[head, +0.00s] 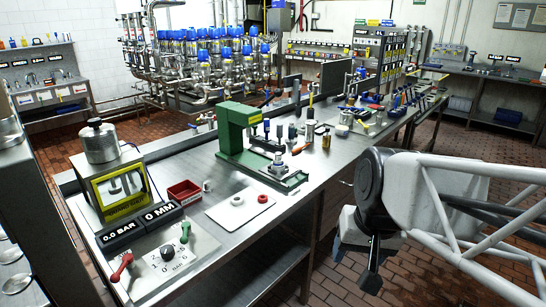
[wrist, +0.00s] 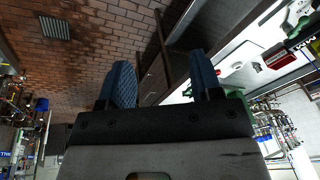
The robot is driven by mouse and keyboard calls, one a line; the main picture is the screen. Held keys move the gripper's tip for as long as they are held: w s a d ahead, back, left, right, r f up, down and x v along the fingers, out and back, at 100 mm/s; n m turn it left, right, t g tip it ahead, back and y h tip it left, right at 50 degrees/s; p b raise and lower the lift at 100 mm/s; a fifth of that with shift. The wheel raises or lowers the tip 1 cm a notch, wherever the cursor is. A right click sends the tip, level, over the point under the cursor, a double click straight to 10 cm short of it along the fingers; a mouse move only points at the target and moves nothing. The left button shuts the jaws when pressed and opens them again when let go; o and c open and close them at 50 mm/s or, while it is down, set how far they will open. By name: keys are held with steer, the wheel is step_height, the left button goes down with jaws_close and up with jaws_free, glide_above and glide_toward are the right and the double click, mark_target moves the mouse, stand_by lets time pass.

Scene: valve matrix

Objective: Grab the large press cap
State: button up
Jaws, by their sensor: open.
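A white round piece (head: 237,201) and a red ring-shaped piece (head: 262,198) lie on a white plate (head: 240,214) on the steel bench. I cannot tell from the label-free parts which one, if either, is the large press cap. The green press (head: 238,140) stands behind them on its green base. My gripper (wrist: 164,82) shows two blue textured fingers held well apart in the wrist view, with nothing between them. In the head view my gripper hangs off the bench's front side, to the right of the plate and apart from everything on the bench.
A red bin (head: 184,192) sits left of the plate. A pressure panel (head: 160,262) with a dark knob and red and green handles is at the front left. Small tools crowd the bench right of the press. The floor beside the bench is clear.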

steer(key=w+a+m+y, duration=0.2)
steer(key=w+m, duration=0.2)
steer(key=w, duration=0.7)
steer(key=w+a+m+t+y, duration=0.1)
steer(key=w+a+m+y, duration=0.25)
steer(key=w, duration=0.85)
steer(key=w+a+m+y, duration=0.1)
steer(key=w+m, duration=0.3)
steer(key=w, duration=0.7)
steer(key=m+t+y, duration=0.3)
steer(key=m+t, duration=0.2)
steer(key=m, duration=0.8)
glide_toward(275, 158)
steer(key=w, duration=0.1)
steer(key=w+a, duration=0.1)
steer(key=w, duration=0.1)
steer(key=shift+a+r, duration=0.15)
steer(key=shift+a, duration=0.1)
steer(key=shift+x, duration=1.15)
steer(key=shift+a, duration=0.1)
steer(key=shift+x, duration=2.55)
